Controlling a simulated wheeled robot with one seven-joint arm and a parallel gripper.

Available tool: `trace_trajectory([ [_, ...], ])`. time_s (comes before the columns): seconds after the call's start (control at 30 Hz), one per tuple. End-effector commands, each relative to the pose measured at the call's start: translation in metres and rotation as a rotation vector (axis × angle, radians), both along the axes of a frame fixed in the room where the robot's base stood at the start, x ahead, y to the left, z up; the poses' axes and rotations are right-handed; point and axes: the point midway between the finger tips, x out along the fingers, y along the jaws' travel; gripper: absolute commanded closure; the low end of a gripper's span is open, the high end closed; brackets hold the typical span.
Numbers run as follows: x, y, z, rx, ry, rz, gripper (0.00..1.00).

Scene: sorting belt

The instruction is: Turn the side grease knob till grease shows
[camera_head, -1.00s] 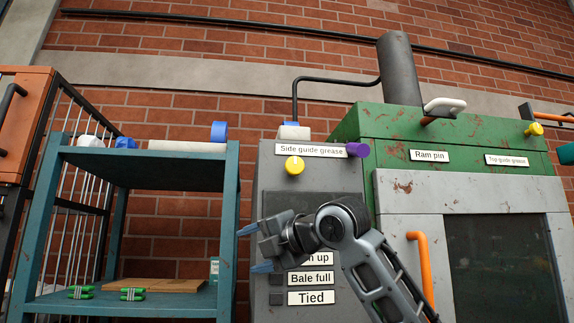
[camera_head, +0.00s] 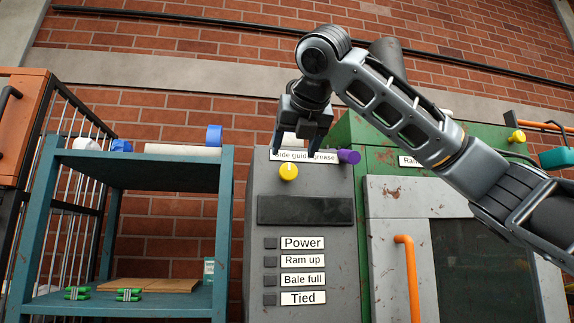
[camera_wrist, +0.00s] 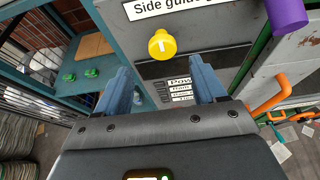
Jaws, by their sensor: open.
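The yellow side grease knob (camera_head: 289,172) sits on the grey control panel (camera_head: 262,188), under the "Side guide grease" label (camera_head: 326,156). In the wrist view the knob (camera_wrist: 162,44) shows ahead of and between my fingers, with a pale mark on its face. My gripper (camera_head: 300,150) is open and empty, pointing down, in front of the label just above the knob; its blue fingers also show in the wrist view (camera_wrist: 165,82). A purple cylinder (camera_head: 349,157) juts out right of the label. I see no grease around the knob.
A teal shelf (camera_head: 150,158) stands left of the panel, holding a roll and green bundles. The green and grey machine (camera_head: 390,230) with an orange handle (camera_head: 409,275) stands to the right. Status labels (camera_head: 303,261) line the lower panel.

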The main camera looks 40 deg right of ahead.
Motion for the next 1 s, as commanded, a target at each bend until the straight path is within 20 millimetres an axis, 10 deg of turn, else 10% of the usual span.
trace_trajectory([
  [1.0,0.057,-0.041,-0.027,-0.017,0.01,-0.009,0.3],
])
